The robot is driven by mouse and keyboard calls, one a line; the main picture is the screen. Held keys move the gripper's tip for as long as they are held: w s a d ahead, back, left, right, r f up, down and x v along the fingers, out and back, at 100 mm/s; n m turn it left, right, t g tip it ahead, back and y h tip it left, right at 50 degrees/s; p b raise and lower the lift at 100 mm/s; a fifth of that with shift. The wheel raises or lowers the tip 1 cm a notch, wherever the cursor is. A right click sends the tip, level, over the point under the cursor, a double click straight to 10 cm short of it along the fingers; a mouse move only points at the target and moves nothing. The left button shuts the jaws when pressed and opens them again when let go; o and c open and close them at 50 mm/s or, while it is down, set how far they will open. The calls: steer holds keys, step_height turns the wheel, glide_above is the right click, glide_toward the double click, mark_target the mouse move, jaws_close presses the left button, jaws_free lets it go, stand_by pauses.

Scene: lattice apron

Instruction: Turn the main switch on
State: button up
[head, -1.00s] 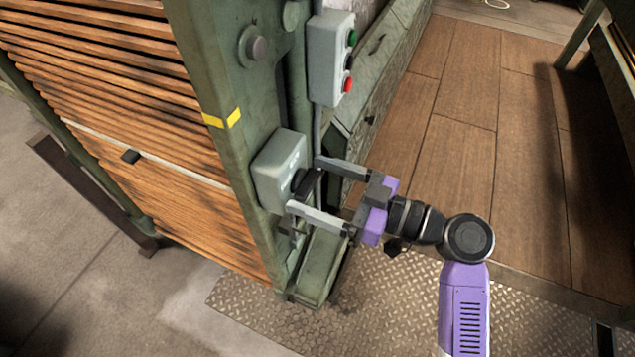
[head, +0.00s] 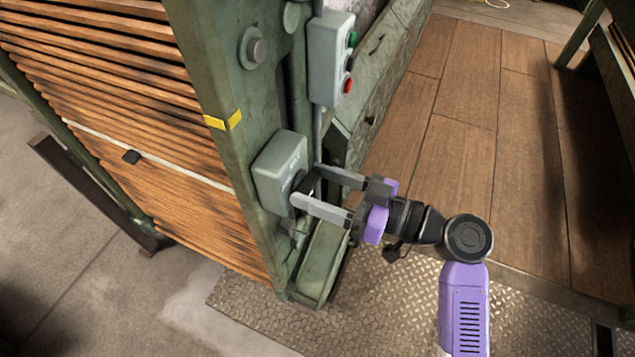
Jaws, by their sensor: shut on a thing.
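The main switch is a grey box (head: 280,172) on the side of the green machine post. A black rotary handle (head: 309,186) sticks out from its right face. My gripper (head: 306,184) has one finger on each side of the handle and is shut on it. The fingers partly hide the handle, so its exact angle is hard to tell.
A grey button box (head: 331,60) with green and red buttons sits above on the same green post (head: 222,85). Wooden slats (head: 110,90) fill the machine at left. Wooden floor (head: 465,110) and metal tread plate (head: 400,310) lie open at right.

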steer(key=m+p, duration=0.1)
steer(key=m, duration=0.3)
steer(key=shift+p, duration=0.35)
steer(key=m+p, duration=0.2)
steer(key=m, duration=0.2)
steer(key=shift+w+d, duration=0.1)
steer(key=m+p, duration=0.3)
steer(key=m, duration=0.2)
steer(key=shift+f, duration=0.1)
steer(key=shift+f+m+p, duration=0.15)
steer(key=shift+m+p, duration=0.8)
steer(key=shift+m, duration=0.45)
steer(key=shift+w, duration=0.1)
steer(key=o, duration=1.4)
